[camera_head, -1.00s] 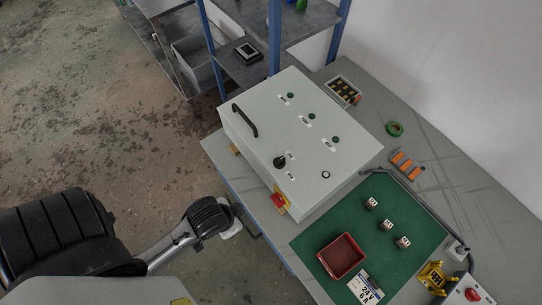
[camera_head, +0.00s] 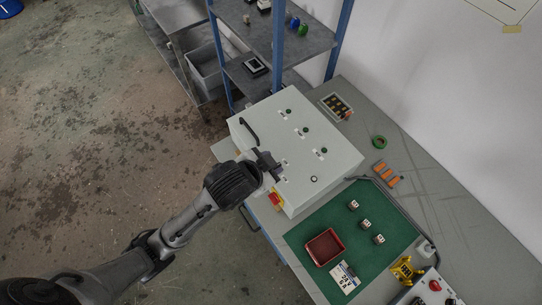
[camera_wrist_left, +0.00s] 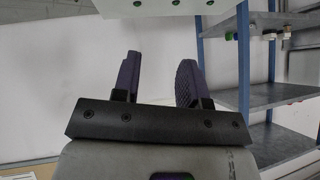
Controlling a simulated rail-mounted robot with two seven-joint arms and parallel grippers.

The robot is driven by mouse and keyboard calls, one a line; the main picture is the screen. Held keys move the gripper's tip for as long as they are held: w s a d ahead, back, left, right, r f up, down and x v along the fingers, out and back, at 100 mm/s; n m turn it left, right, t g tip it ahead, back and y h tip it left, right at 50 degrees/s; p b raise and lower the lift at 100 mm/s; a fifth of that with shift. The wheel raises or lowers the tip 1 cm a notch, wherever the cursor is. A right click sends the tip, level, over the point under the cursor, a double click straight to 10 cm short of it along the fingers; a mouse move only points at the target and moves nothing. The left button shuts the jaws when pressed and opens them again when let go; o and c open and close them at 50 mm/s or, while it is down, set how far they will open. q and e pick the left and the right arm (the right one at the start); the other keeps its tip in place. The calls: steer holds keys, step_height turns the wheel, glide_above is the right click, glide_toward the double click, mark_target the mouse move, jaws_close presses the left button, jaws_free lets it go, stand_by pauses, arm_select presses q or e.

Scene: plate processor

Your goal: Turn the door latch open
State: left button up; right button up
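The door is the pale grey top panel (camera_head: 330,160) of a cabinet on the table, with a black handle (camera_head: 249,132) at its left edge and several small green lamps. The panel's edge also shows at the top of the left wrist view (camera_wrist_left: 165,5). My left gripper (camera_head: 268,163) is over the panel's lower-left part, where the black door latch was seen earlier. The latch is now hidden behind the gripper. The wrist view shows the two fingers (camera_wrist_left: 158,75) apart, with nothing visible between them. Contact with the latch cannot be told. My right gripper is not in view.
A red-and-yellow switch (camera_head: 276,200) is on the cabinet's front side. A green mat (camera_head: 300,235) with a red tray (camera_head: 341,243) and small blocks lies to the right. Blue-posted shelves (camera_head: 277,40) stand behind. Open floor lies at left.

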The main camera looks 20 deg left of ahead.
arm_select(q)
steer(key=w+d+r+m+p, duration=0.2)
steer(key=w+d+r+p, duration=0.1)
steer(key=r, duration=0.3)
steer(key=w+d+r+m+p, duration=0.2)
steer(key=w+d+r+p, duration=0.1)
steer(key=r, duration=0.3)
steer(key=n+g+y+p, duration=0.2)
steer(key=n+g+p, duration=0.2)
steer(key=g+p, duration=0.4)
glide_above(276, 167)
steer(key=b, duration=0.1)
step_height(276, 167, down, 13)
steer(key=g, duration=0.1)
step_height(276, 167, down, 11)
steer(key=shift+w+a+f+p, duration=0.1)
steer(key=shift+a+p, duration=0.05)
steer(key=shift+p, duration=0.2)
steer(key=shift+f, duration=1)
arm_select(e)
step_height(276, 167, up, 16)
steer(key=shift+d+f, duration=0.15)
arm_select(q)
steer(key=shift+c, duration=0.3)
jaws_close()
